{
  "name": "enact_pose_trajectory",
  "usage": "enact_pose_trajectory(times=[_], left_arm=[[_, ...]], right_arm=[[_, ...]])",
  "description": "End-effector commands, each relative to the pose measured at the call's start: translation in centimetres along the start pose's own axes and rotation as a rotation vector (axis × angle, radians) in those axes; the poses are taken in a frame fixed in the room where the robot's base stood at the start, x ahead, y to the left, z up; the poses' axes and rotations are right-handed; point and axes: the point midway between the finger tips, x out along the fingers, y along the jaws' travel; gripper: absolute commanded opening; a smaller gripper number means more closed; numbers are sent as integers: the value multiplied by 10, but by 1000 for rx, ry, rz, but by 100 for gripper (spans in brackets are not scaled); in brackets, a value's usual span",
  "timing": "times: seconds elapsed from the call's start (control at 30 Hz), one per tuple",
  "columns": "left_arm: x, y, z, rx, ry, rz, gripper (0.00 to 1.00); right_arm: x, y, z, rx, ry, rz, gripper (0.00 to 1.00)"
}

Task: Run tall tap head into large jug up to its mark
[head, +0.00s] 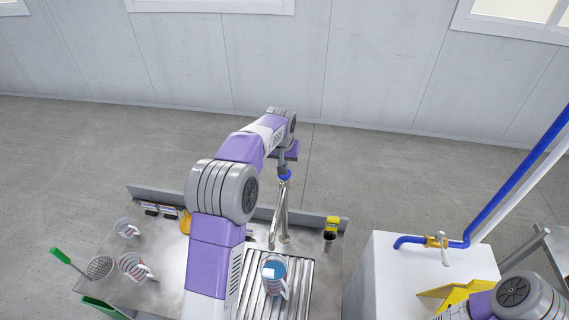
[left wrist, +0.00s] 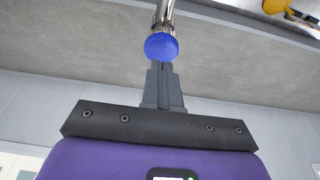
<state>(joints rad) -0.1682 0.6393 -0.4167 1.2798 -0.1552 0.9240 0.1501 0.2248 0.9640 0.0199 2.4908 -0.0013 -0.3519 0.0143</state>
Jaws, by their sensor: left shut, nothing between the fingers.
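The tall tap (head: 284,215) rises behind the ribbed drainer, with a blue knob (head: 285,177) at its top. A jug (head: 281,287) with red markings stands on the drainer below the tap and holds blue liquid; its level against the mark is unclear. My left gripper (head: 284,168) is shut and empty, its tips at the blue knob. In the left wrist view the closed fingers (left wrist: 160,72) meet the edge of the knob (left wrist: 161,46); whether they press it cannot be told.
Two other marked jugs (head: 127,229) (head: 131,266) and a green-handled strainer (head: 100,267) are on the counter's left. A white unit (head: 395,270) with a blue pipe (head: 485,212) and another tap stands right.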

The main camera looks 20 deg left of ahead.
Motion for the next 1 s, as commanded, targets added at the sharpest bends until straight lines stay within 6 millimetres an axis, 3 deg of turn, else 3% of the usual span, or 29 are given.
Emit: enact_pose_trajectory(times=[0.03,0.2,0.4,0.6,1.0], left_arm=[[-16,1,-2,0,11,4,0],[-55,0,-1,-1,11,3,0],[-87,1,-2,-1,11,3,0],[-98,0,-2,0,9,2,0],[-99,0,-2,-1,9,2,0]], right_arm=[[3,1,0,0,1,0,43],[8,3,0,0,-1,0,43],[9,4,0,0,0,0,43],[9,4,0,0,0,0,43],[9,3,0,0,0,0,43]])
